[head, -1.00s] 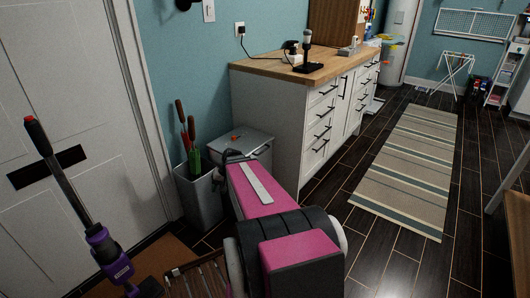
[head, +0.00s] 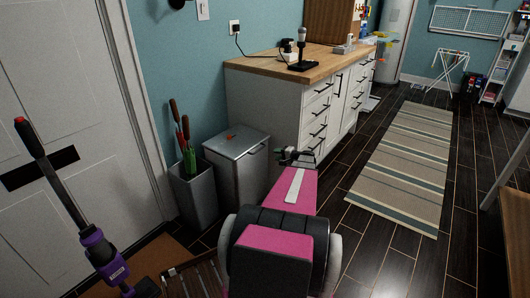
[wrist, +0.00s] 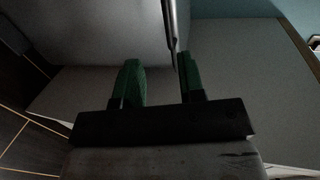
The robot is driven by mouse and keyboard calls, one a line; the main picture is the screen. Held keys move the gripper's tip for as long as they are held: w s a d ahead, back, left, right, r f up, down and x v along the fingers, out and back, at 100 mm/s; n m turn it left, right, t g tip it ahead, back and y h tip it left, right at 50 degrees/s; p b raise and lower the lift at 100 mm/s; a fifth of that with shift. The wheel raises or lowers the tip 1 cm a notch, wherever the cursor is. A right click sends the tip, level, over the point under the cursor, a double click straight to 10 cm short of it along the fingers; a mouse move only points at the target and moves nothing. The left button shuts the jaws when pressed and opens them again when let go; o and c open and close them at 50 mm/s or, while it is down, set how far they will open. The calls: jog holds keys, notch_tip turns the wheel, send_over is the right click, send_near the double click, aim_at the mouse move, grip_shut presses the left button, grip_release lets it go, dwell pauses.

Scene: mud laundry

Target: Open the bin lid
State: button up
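The bin (head: 235,180) is a grey metal box against the teal wall, left of the white cabinet. Its lid (head: 236,143) lies flat and closed, with a small red mark on top and a handle at the front right edge. In the head view my gripper (head: 292,154) is just right of the lid's handle side, in front of the cabinet. In the wrist view my gripper (wrist: 160,82) shows two green fingers spread apart. A thin metallic bar (wrist: 171,28) reaches down between them near the right finger; I cannot tell whether it touches.
A grey container (head: 194,194) with red- and green-handled tools stands left of the bin. The white cabinet (head: 262,108) with a wooden top stands close on the right. A purple stick vacuum (head: 98,250) leans at the left. The striped rug (head: 405,160) and floor at right are clear.

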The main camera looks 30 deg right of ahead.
jog(key=d+x, duration=0.1)
jog(key=x, duration=0.8)
jog(key=shift+w+d+m+t, duration=0.2)
jog(key=shift+w+m+t, duration=0.1)
jog(key=shift+w, duration=0.4)
grip_shut()
jog(key=c, duration=0.6)
grip_release()
jog(key=o, duration=0.6)
jog(key=shift+s+d, duration=0.1)
jog(key=v, duration=1.4)
jog(key=shift+d+f, duration=0.25)
jog(key=shift+d, duration=0.15)
